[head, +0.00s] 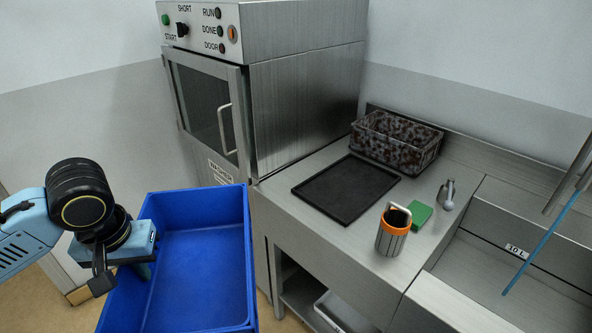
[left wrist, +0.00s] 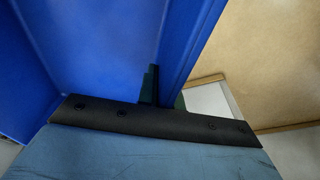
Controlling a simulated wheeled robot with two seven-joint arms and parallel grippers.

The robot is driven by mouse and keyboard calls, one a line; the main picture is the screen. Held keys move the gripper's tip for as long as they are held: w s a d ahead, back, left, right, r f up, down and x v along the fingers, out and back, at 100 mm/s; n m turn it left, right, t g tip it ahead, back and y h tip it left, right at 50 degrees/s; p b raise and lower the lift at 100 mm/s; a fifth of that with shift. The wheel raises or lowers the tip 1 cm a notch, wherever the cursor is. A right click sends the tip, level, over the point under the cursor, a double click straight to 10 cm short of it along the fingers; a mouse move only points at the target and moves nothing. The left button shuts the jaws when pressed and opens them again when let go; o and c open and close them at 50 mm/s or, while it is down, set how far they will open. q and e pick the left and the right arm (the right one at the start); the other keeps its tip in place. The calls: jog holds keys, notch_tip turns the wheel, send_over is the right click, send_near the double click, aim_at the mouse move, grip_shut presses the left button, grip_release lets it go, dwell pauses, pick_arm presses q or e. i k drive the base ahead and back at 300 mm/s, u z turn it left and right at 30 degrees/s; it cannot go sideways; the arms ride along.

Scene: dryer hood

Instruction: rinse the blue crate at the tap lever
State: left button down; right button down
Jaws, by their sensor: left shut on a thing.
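The blue crate (head: 205,265) is large, open-topped and looks empty in the head view, left of the steel counter. My left gripper (head: 143,270) is shut on its left wall. In the left wrist view the crate's blue wall (left wrist: 105,45) runs between the dark fingers (left wrist: 165,92); the fingertips are partly hidden. A small metal lever (head: 447,192), which looks like the tap lever, stands on the counter by the sink, well right of the crate. My right gripper is not in view.
The counter holds a black tray (head: 335,192), a speckled basket (head: 395,150), an orange-rimmed cup (head: 391,242) and a green sponge (head: 421,216). The sink (head: 480,275) is at right, with a thin blue rod (head: 540,242) over it.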

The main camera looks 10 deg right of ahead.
aim_at(448, 205)
jog(key=u, duration=1.25)
jog(key=k, duration=0.85)
jog(key=z, duration=1.4)
